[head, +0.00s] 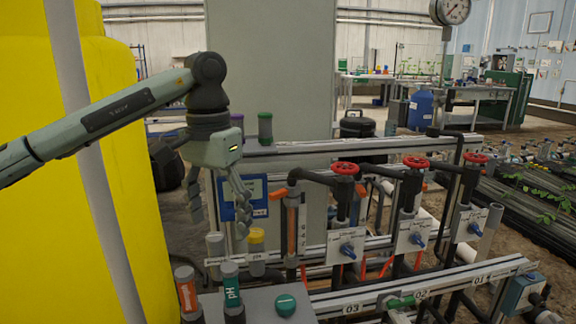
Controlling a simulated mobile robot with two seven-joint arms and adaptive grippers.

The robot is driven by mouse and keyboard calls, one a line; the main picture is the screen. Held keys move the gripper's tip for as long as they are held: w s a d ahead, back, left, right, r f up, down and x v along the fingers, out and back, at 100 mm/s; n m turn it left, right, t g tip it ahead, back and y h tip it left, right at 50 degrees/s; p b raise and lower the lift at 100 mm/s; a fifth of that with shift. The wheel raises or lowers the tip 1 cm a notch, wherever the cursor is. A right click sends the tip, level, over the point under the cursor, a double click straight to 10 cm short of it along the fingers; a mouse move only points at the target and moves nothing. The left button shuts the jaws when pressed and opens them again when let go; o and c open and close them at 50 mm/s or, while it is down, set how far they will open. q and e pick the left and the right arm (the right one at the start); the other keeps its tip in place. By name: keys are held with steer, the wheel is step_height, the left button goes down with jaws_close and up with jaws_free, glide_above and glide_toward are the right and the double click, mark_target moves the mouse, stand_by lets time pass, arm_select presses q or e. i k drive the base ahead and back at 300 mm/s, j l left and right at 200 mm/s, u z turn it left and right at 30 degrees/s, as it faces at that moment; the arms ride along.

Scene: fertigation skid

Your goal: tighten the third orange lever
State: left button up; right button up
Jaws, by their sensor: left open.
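An orange lever (278,194) sticks out at the left pipe, beside an upright tube with an orange core. Thin orange-red pieces, possibly levers, show lower down behind the front rail, at the left (304,276), middle (386,266) and right (419,260). I cannot tell which is the third lever. My left gripper (218,220) points down with its fingers apart and empty. In the picture it is left of the orange lever and above the grey and yellow-topped cylinders. No contact with a lever shows. My right gripper is not in view.
Red handwheels (345,168) top the black pipes, with blue-knobbed plates (347,246) below. A front rail (450,284) carries labels 03, 02 and 01. A yellow tank (110,180) fills the left. A grey box (262,303) with a green button stands in front.

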mark_target(288, 191)
steer(key=k+j, duration=0.15)
steer(key=k, duration=0.3)
steer(key=k+j, duration=0.15)
steer(key=k, duration=0.3)
